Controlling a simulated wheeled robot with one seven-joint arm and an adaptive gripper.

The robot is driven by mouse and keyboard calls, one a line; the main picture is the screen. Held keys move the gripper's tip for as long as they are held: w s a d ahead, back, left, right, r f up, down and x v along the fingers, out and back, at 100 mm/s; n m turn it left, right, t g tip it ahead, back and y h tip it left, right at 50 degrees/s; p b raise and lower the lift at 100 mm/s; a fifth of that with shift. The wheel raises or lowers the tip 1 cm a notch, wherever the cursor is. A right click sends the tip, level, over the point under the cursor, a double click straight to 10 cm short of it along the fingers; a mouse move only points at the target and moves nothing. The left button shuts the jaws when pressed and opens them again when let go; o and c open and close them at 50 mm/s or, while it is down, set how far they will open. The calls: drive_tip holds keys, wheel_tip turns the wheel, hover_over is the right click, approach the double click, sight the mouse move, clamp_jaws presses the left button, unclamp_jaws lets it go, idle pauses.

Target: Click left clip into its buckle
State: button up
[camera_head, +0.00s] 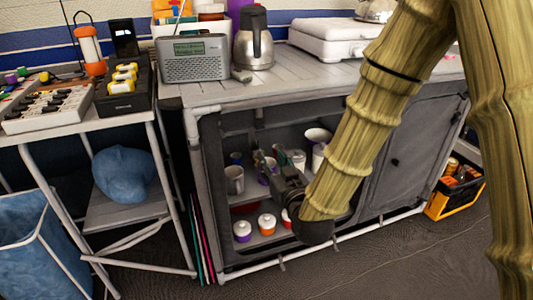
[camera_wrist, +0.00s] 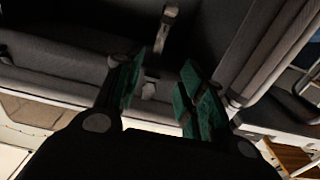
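My gripper (camera_head: 273,168) is in front of the open cabinet front in the head view, below the counter edge. In the wrist view my gripper (camera_wrist: 164,66) is open, with its two green-padded fingers apart and nothing held. A narrow grey strap piece with a wider end (camera_wrist: 169,12) lies beyond and between the fingertips, apparently the clip. A small pale piece (camera_wrist: 149,90) shows lower between the fingers; I cannot tell whether it is the buckle. In the head view a short grey strap (camera_head: 258,116) hangs under the counter's front edge. Clip and buckle details are too dark to tell.
The grey cabinet (camera_head: 205,170) holds mugs and several lidded jars. A radio (camera_head: 196,60) and a steel kettle (camera_head: 254,45) stand on top. A side table (camera_head: 75,127) stands left; a yellow-black crate (camera_head: 453,190) sits right. Floor in front is clear.

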drive_tip(key=shift+v, duration=1.05)
